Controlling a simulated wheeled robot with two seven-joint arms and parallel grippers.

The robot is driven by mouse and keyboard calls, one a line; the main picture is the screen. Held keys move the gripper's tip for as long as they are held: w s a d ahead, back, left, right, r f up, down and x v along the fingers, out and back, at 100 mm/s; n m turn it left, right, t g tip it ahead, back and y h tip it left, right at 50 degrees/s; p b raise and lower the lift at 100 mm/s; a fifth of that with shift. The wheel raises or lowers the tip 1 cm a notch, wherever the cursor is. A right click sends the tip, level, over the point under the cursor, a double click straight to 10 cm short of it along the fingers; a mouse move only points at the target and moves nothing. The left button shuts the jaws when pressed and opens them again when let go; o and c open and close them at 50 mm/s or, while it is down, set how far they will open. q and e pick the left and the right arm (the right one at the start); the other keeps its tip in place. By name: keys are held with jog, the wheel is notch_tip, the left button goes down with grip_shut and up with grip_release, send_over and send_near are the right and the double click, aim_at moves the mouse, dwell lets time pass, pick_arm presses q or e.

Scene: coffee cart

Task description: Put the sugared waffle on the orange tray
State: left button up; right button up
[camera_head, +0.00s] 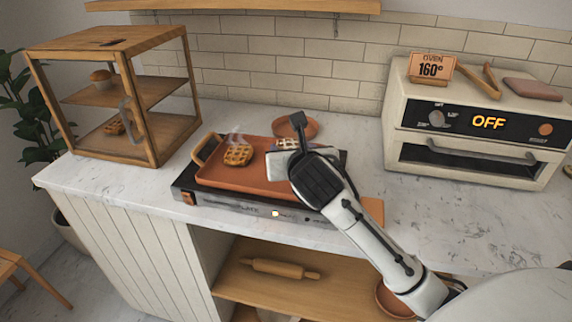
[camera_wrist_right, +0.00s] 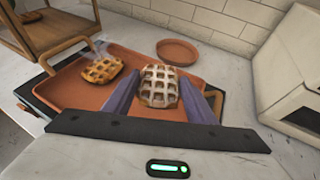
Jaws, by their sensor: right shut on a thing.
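The sugared waffle (camera_wrist_right: 160,84), pale with white dusting, is between the two fingers of my right gripper (camera_wrist_right: 160,95) in the right wrist view. In the head view the waffle (camera_head: 288,143) shows partly behind the gripper (camera_head: 284,155). The gripper is shut on it, over the right part of the orange tray (camera_head: 225,184). I cannot tell whether the waffle touches the tray. The tray also shows in the wrist view (camera_wrist_right: 75,103). My left gripper is in neither view.
A browned, steaming waffle (camera_head: 238,154) lies on the tray's left part. The tray sits on a warmer (camera_head: 245,208). A round dish (camera_head: 297,124) is behind. A wooden display case (camera_head: 150,135) stands left, an oven (camera_head: 475,150) right. Counter between tray and oven is mostly clear.

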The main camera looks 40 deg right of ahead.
jog(key=shift+w+f, duration=0.1)
jog(key=shift+f, duration=2.05)
jog(key=o, duration=1.1)
jog(key=shift+f, duration=0.1)
jog(key=shift+c, duration=0.2)
jog(key=shift+b, duration=0.3)
jog(key=shift+s+a+r, duration=0.1)
jog(key=shift+s+r, duration=0.1)
jog(key=shift+r, duration=0.1)
jog(key=p+v, duration=0.1)
jog(key=v, duration=1)
jog(key=shift+s+a+r, duration=0.1)
jog(key=shift+s+r, duration=0.05)
jog(key=shift+s, duration=0.05)
